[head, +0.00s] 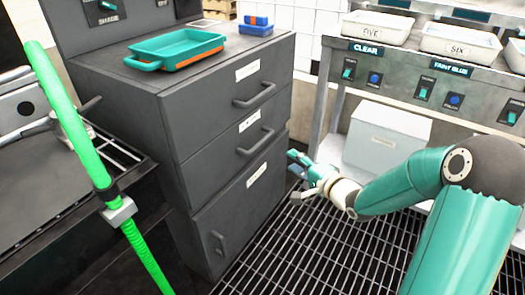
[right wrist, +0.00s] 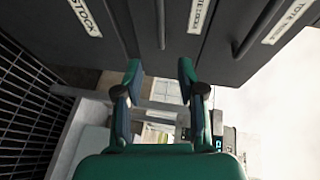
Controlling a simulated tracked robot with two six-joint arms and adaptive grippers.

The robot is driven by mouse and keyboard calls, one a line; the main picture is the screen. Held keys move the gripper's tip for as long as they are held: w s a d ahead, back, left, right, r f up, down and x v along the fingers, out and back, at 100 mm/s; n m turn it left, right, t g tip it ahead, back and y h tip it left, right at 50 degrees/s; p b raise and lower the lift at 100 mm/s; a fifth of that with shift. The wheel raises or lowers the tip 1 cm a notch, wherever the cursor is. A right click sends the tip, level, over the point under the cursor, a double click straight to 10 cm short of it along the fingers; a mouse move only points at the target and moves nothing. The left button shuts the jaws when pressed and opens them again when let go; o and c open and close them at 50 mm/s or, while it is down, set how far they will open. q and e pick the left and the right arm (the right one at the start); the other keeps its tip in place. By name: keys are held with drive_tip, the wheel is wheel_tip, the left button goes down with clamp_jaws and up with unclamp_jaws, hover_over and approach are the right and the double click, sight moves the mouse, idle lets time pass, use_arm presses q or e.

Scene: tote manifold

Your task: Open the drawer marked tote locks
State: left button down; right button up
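A dark grey cabinet (head: 150,120) stands left of centre in the head view, with two handled drawers above a lower door. In the right wrist view, turned on its side, the label reading tote locks (right wrist: 289,20) is on the rightmost front. This matches the top drawer (head: 262,82) in the head view. That drawer is shut, and its bar handle (head: 255,97) is free. My right gripper (head: 294,163) is open and empty, right of the cabinet's lower front and apart from the handles. Its fingers (right wrist: 160,72) are spread in the wrist view. My left gripper is out of view.
A teal tray (head: 175,48) and a small blue box (head: 256,27) sit on the cabinet. A bright green hose (head: 75,130) rises at left. A bench with labelled trays (head: 378,28) and a white box (head: 388,135) stand at right. Grated floor (head: 300,245) lies before the cabinet.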

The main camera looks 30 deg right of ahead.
sight(263, 140)
drive_tip(key=shift+w+f+b, duration=0.5)
drive_tip(key=shift+w+b, duration=0.2)
drive_tip(key=shift+w, duration=2)
drive_tip(key=shift+w+f+b, duration=0.5)
drive_tip(key=shift+w+b, duration=0.2)
drive_tip(key=shift+w, duration=1.95)
drive_tip(key=shift+w+f+b, duration=0.5)
drive_tip(key=shift+w+b, duration=0.2)
drive_tip(key=shift+w, duration=2)
clamp_jaws()
